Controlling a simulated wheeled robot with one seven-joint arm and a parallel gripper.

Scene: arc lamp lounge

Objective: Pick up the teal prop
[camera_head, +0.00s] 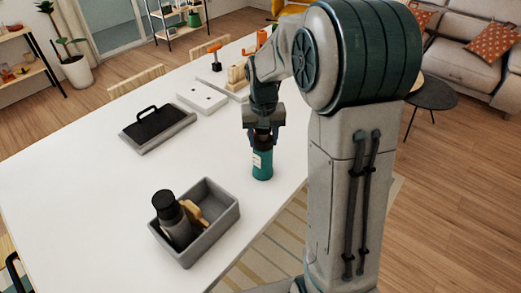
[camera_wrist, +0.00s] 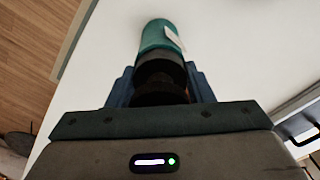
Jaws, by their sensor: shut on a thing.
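The teal prop (camera_head: 263,164) is a teal bottle-like cylinder with a pale label and a dark top. In the head view it stands upright on or just above the white table, near its right edge; I cannot tell if its base touches. My gripper (camera_head: 263,135) is above it, pointing down, shut on its dark top. In the wrist view the teal prop (camera_wrist: 160,37) extends away from my gripper (camera_wrist: 162,88), its dark neck between the fingers. The fingertips are partly hidden by the gripper body.
On the white table (camera_head: 95,195), a grey bin (camera_head: 232,219) holds a dark bottle (camera_head: 170,213) and a tan item (camera_head: 197,206). A grey tray with a black handle (camera_head: 157,130), a white board (camera_head: 202,95) and orange-topped items (camera_head: 215,57) stand farther back. The table's front left is clear.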

